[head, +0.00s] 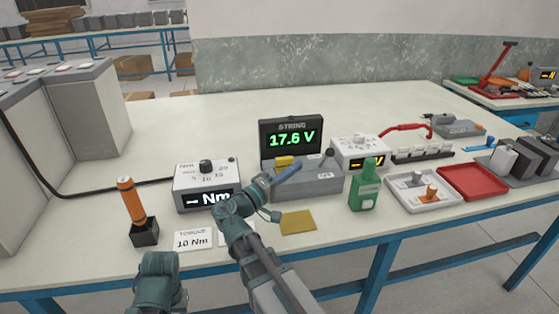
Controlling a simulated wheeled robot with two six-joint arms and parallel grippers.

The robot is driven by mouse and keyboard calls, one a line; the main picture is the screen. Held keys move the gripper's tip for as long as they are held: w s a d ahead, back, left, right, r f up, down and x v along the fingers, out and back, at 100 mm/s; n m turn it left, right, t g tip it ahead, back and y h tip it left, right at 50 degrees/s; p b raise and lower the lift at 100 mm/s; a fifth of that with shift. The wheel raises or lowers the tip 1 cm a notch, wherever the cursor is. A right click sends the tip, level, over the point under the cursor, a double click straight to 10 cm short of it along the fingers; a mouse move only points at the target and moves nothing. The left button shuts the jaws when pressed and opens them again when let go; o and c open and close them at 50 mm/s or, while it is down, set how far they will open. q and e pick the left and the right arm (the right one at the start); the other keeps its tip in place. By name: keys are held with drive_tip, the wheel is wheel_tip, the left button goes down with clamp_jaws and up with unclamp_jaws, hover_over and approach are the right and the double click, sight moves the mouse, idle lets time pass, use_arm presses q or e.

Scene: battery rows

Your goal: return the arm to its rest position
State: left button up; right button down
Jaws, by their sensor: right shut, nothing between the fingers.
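My right arm (262,258) comes up from the bottom centre and bends to the right at its wrist. Its gripper (286,176) is shut and empty, reaching in front of the grey box (318,187) below the voltage display. In this view I cannot tell whether it touches the box. A green joint of my left arm (158,284) shows at the bottom, left of centre; its gripper is not in view.
The string display (290,138) reads 17.6 V. Left are a torque meter (205,190), an orange-handled screwdriver (131,200) in a black stand and a 10 Nm card (193,240). Right are a green bottle (363,190), a white tray (403,203) and a red tray (478,199).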

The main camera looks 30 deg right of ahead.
drive_tip(key=s+a+f+y+p, duration=0.1)
drive_tip(key=a+f+y+p, duration=0.1)
drive_tip(key=a+y+p, duration=0.1)
drive_tip(key=s+a+f+n+g+y+p, duration=0.1)
drive_tip(key=s+a+f+y+p, duration=0.1)
drive_tip(key=a+y+p, duration=0.1)
drive_tip(key=s+a+f+g+y+p, duration=0.1)
drive_tip(key=s+a+f+y+p, duration=0.1)
drive_tip(key=p, duration=0.4)
drive_tip(key=shift+s+a+y, duration=0.1)
drive_tip(key=shift+a+y, duration=0.8)
drive_tip(key=shift+a, duration=0.25)
drive_tip(key=s+a+y+p, duration=0.1)
drive_tip(key=a, duration=0.1)
drive_tip(key=s+a+n+g+y+p, duration=0.1)
drive_tip(key=a, duration=0.2)
drive_tip(key=s+a+f+y+p, duration=0.1)
drive_tip(key=a+y+p, duration=0.1)
drive_tip(key=shift+s+a+n+g, duration=0.3)
drive_tip(key=shift+s+a, duration=0.1)
drive_tip(key=s+a+n+g+y+p, duration=0.1)
drive_tip(key=s+a+y+p, duration=0.2)
drive_tip(key=a, duration=0.7)
drive_tip(key=shift+s+r+n+g+y, duration=0.35)
drive_tip(key=shift+s+y, duration=0.35)
drive_tip(key=shift+s, duration=0.45)
